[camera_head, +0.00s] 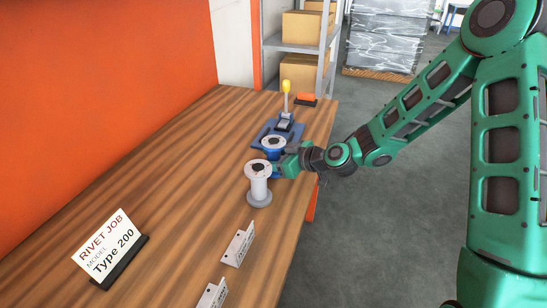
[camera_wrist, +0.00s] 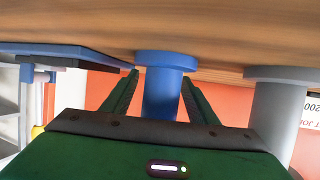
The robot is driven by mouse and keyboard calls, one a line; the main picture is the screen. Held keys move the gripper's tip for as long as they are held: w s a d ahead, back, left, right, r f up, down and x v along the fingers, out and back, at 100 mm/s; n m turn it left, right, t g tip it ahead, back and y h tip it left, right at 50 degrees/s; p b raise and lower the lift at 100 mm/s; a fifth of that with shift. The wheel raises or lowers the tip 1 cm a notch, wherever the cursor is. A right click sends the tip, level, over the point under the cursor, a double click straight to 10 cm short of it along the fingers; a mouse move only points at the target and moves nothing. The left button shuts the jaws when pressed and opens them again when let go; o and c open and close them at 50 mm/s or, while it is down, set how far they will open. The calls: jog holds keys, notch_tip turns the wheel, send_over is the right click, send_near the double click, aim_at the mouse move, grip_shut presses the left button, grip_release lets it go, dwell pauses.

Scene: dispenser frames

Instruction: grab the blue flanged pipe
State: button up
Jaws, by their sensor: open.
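The blue flanged pipe (camera_head: 273,142) stands upright on the wooden table, behind the white flanged pipe (camera_head: 258,190) and partly hidden by it and my gripper (camera_head: 281,166). In the wrist view, which shows the table at the top, the blue pipe (camera_wrist: 163,92) is between the two green fingers of my gripper (camera_wrist: 160,78). The fingers are open, with a visible gap on each side of the pipe's shaft. The white pipe also shows at the right of the wrist view (camera_wrist: 272,112), outside the fingers.
A blue-based lever tool (camera_head: 285,122) with a yellow knob stands just behind the blue pipe. An orange-topped item (camera_head: 306,98) lies farther back. A sign (camera_head: 107,246) and two small metal brackets (camera_head: 238,245) (camera_head: 213,296) are nearer.

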grip_shut()
